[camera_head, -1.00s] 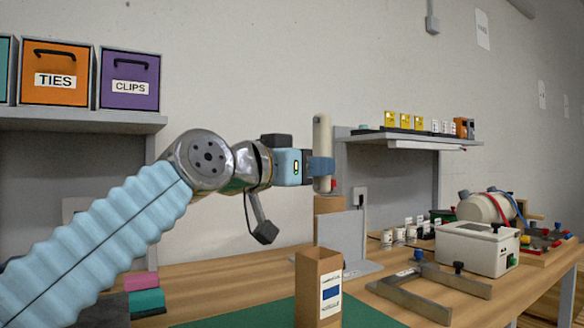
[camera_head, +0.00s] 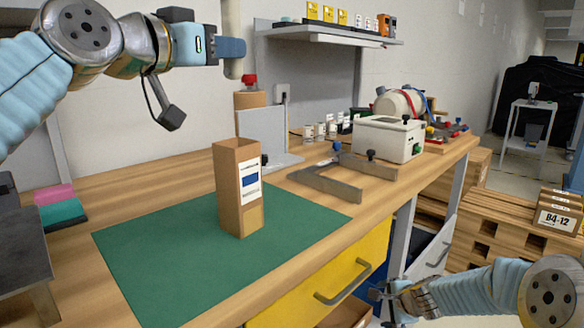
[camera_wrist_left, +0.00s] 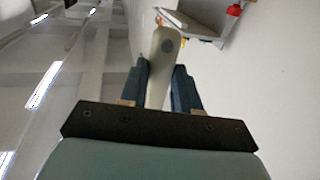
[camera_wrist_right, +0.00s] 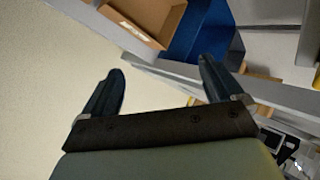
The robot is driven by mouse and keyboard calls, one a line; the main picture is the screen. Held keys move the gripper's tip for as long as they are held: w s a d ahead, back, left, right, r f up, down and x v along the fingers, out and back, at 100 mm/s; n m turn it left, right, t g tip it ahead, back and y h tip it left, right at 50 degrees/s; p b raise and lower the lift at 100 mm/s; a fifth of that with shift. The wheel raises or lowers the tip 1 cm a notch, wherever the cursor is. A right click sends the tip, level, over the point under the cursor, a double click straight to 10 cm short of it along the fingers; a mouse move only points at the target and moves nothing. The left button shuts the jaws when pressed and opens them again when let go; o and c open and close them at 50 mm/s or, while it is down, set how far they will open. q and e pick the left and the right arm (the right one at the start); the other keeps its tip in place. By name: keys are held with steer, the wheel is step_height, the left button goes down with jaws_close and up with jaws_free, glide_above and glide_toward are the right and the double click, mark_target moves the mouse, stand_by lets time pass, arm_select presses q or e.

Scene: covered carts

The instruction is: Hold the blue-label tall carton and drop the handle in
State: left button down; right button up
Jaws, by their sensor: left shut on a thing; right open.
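The tall carton (camera_head: 228,196) stands upright on the green mat (camera_head: 150,252), open at the top, with a white and blue label on its right-hand face. My left gripper (camera_head: 234,48) is shut on the cream handle (camera_head: 233,66), held upright above and behind the carton, apart from it. The handle's upper part is out of the head view; the left wrist view shows the handle (camera_wrist_left: 162,60) between both fingers. My right gripper (camera_head: 385,296) is low at the front, beside the bench's yellow drawer, away from the carton. Its fingers are apart and empty in the right wrist view (camera_wrist_right: 160,88).
A grey angled bracket (camera_head: 330,184) lies on the bench right of the carton. A white box (camera_head: 388,140) stands behind it. A brown cylinder with a red top (camera_head: 249,92) is behind the carton. The yellow drawer (camera_head: 335,270) is below the bench edge. The mat around the carton is clear.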

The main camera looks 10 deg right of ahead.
steer(key=w+d+r+m+t+h, duration=0.1)
steer(key=d+r+m+t, duration=0.3)
steer(key=r, duration=0.7)
steer(key=d+r+m+t, duration=0.1)
steer(key=d+r+m, duration=0.2)
steer(key=d+r, duration=0.55)
steer(key=s+a+r+m+t, duration=0.1)
steer(key=a+r, duration=0.1)
steer(key=r, duration=0.5)
steer(key=s+a+r+m+t, duration=0.1)
steer(key=a+r+t, duration=0.15)
steer(key=r, duration=0.45)
steer(key=g+y, duration=0.4)
steer(key=y, duration=0.8)
glide_toward(248, 157)
steer(key=shift+t, duration=0.25)
steer(key=x, duration=1.3)
steer(key=shift+f, duration=0.2)
steer(key=shift+c, duration=0.4)
